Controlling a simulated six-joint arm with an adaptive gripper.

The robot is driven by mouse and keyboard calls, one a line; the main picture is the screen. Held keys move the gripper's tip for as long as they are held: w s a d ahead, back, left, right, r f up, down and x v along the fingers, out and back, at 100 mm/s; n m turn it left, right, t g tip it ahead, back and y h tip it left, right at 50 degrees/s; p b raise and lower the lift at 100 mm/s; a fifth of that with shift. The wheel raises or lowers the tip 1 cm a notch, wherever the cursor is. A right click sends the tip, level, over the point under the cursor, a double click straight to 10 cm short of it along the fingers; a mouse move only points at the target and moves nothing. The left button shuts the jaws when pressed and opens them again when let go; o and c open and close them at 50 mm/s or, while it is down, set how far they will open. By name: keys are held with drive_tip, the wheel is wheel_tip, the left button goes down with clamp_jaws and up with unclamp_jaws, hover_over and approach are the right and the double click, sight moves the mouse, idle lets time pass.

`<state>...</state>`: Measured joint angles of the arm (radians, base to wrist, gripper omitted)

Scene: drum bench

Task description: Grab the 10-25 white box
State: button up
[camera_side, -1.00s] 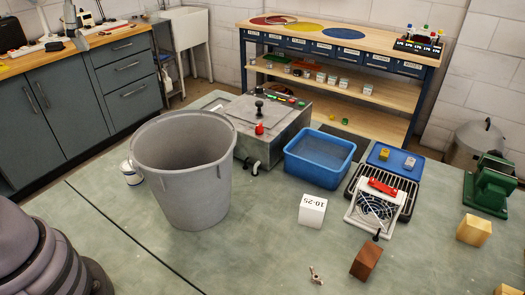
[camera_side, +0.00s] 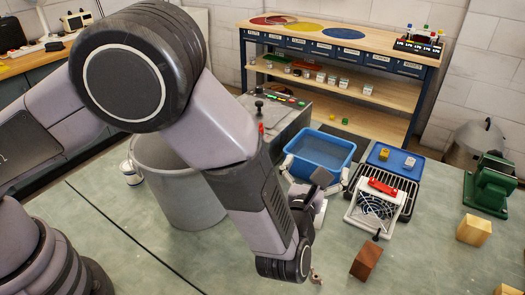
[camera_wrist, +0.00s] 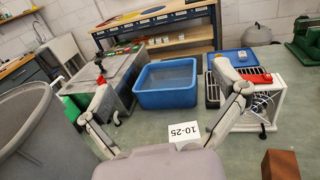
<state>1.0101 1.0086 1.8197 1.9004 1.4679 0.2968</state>
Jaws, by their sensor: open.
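The white box marked 10-25 (camera_wrist: 184,132) shows in the wrist view between the bases of my spread fingers, its lower part cut off by my gripper's body. In the side view my arm and gripper hide most or all of it. My gripper (camera_side: 316,172) is open and empty, low over the green bench, in front of the blue bin. In the wrist view the two fingers of my gripper (camera_wrist: 163,86) stand wide apart, one to each side of the box. I cannot tell whether they touch it.
The blue bin (camera_side: 320,153) stands just behind my gripper. A grey bucket (camera_side: 160,190) is left of my forearm. A white fan unit (camera_side: 372,207) and a brown wooden block (camera_side: 366,262) are to the right. The front bench is mostly clear.

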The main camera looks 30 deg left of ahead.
drive_tip(key=f, duration=1.9)
drive_tip(key=shift+w+a+f, duration=0.1)
drive_tip(key=shift+w+f, duration=0.2)
drive_tip(key=shift+f, duration=0.05)
drive_tip(key=x, duration=0.7)
drive_tip(key=shift+c, duration=0.3)
drive_tip(key=c, duration=1.2)
